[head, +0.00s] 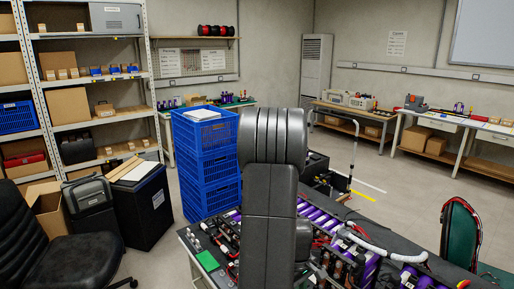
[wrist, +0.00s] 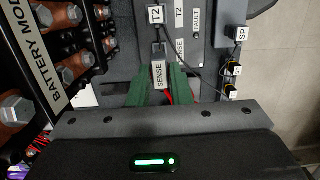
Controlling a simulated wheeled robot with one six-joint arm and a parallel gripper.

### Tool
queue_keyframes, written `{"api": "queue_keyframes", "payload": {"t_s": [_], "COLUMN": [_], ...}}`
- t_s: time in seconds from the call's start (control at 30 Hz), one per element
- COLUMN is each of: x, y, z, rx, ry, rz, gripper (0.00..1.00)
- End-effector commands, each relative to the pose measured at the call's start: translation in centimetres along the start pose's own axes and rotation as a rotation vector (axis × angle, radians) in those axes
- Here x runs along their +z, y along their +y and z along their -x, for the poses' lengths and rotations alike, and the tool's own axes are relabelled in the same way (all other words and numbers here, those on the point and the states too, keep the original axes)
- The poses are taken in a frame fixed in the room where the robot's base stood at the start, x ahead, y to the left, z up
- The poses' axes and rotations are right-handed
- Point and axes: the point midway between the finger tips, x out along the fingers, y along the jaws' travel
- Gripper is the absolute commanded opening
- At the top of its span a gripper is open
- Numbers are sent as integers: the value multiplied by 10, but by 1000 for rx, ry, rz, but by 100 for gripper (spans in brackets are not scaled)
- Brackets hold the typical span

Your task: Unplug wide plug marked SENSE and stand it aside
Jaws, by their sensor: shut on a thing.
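The plug marked SENSE (wrist: 159,75) is in the middle of the wrist view, a grey body with a white label. My gripper (wrist: 161,82), with green fingers, is shut on it, one finger on each side. The plug's upper end lies against the grey panel (wrist: 210,60), beside a printed SENSE label (wrist: 180,47). I cannot tell whether it is fully seated. Red wire shows between the fingers below it. In the head view my arm hides the gripper and the plug.
A plug marked T2 (wrist: 156,15) sits just above, with a dark cable running right. A plug marked SP (wrist: 241,33) and two small plugs (wrist: 233,69) are at the panel's right. Copper busbars with bolts (wrist: 63,72) stand close on the left. Blue crates (head: 207,165) stand beyond the bench.

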Motion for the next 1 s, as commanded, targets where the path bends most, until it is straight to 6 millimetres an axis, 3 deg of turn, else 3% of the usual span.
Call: {"api": "queue_keyframes", "payload": {"t_s": [0.6,0.77,1.0], "x": [2,14,47], "y": [-3,-24,-72], "z": [2,-2,-13], "rx": [0,0,1], "ry": [0,0,0], "rz": [0,1,2], "gripper": [2,2,2]}}
